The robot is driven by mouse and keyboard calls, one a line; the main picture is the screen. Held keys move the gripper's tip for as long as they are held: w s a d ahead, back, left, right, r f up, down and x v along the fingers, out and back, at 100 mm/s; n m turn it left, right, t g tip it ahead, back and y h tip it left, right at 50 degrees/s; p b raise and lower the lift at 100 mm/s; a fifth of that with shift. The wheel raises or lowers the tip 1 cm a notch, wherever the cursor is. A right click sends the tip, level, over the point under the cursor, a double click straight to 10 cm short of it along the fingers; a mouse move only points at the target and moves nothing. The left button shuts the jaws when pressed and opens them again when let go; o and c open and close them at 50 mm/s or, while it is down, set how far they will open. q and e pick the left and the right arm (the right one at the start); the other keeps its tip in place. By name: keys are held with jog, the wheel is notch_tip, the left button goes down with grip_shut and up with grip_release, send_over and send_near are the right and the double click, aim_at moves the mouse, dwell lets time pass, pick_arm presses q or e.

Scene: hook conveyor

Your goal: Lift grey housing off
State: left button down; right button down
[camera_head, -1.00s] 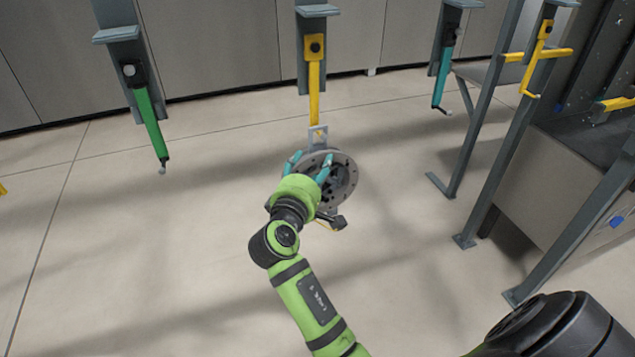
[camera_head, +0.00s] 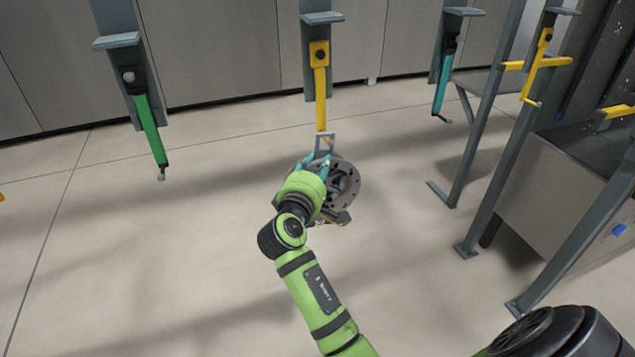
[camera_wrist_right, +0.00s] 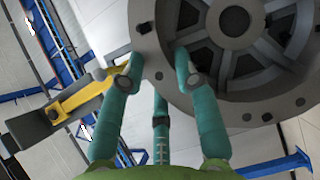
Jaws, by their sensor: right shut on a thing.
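The grey housing (camera_head: 347,187) is a round flanged part with holes in its rim and a rectangular loop (camera_head: 325,142) at its top. It hangs beneath a yellow hook (camera_head: 320,95); the loop meets the hook's lower end, and I cannot tell whether it still bears on it. My right gripper (camera_head: 316,165) has its teal fingers shut on the housing's left side. In the right wrist view the fingers (camera_wrist_right: 160,72) press at the rim of the housing (camera_wrist_right: 225,98), with a yellow part (camera_wrist_right: 112,78) to the left. My left gripper is not in view.
A green hook (camera_head: 150,130) hangs empty at left and a teal hook (camera_head: 442,82) at right. Another yellow hook (camera_head: 535,70) hangs near grey frame posts (camera_head: 495,165) at right. The floor around the housing is clear.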

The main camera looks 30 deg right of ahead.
jog(key=shift+r, duration=0.25)
jog(key=shift+r+p, duration=0.85)
jog(key=shift+p, duration=0.15)
jog(key=shift+s+a+f, duration=0.1)
jog(key=shift+s+f, duration=0.1)
jog(key=shift+s, duration=0.15)
jog(key=shift+s+a, duration=0.1)
jog(key=shift+s, duration=0.25)
jog(key=s+a+p, duration=0.1)
jog(key=s+a, duration=0.2)
jog(key=s, duration=1.1)
jog(key=s+a+p, duration=0.2)
jog(key=s+a, duration=0.2)
jog(key=s, duration=1.1)
jog(key=shift+s, duration=0.2)
